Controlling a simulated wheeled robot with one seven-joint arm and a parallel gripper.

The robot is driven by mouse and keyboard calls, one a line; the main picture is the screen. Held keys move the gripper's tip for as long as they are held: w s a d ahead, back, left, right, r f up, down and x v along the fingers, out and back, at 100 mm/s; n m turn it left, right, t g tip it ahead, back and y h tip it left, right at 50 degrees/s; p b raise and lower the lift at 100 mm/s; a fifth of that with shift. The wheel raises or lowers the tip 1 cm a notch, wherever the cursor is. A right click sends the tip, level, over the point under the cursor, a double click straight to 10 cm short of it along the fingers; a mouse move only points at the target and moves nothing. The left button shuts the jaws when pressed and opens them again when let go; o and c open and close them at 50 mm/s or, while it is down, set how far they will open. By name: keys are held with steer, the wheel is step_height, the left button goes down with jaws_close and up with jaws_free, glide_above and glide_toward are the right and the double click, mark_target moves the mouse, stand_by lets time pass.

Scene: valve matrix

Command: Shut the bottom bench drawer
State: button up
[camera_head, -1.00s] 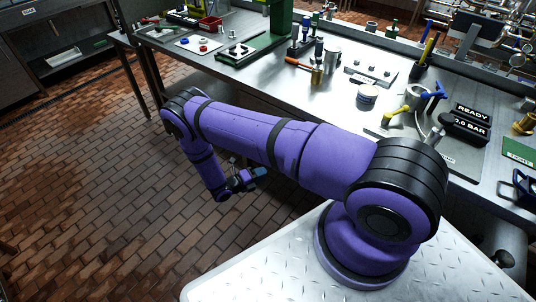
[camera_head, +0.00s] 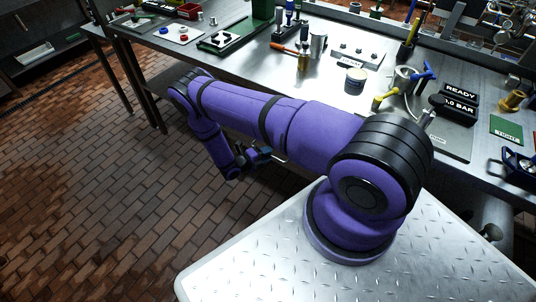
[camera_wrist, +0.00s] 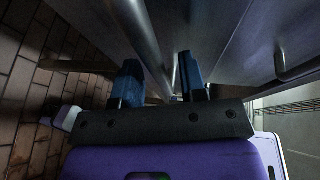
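The workbench (camera_head: 215,62) stands in front of me; in the head view its drawers are hidden below the top and behind my arm. My gripper (camera_head: 262,155) is low beside the bench's near side, partly covered by my arm. In the wrist view my gripper (camera_wrist: 160,72) shows two blue fingers standing apart, with nothing clearly held. A thick metal bar handle (camera_wrist: 143,38) runs ahead of and between the fingers, close to them; contact cannot be told. Grey drawer-like panels (camera_wrist: 205,25) lie beyond. A second bar handle (camera_wrist: 298,68) is at the right. I cannot tell which panel is the bottom drawer.
A bench leg (camera_head: 150,100) stands left of my arm. Brick floor (camera_head: 90,200) is clear at the left.

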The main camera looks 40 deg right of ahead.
steer(key=shift+d+f, duration=0.1)
steer(key=shift+d, duration=0.35)
jaws_close()
steer(key=shift+w+d, duration=0.25)
steer(key=shift+d, duration=0.4)
steer(key=shift+w+d, duration=0.2)
steer(key=shift+d, duration=0.45)
steer(key=shift+w+d, duration=0.25)
steer(key=shift+d, duration=0.4)
jaws_free()
steer(key=shift+d, duration=0.1)
steer(key=a+r, duration=0.2)
steer(key=a, duration=0.8)
steer(key=shift+w+a, duration=0.25)
steer(key=shift+a, duration=0.05)
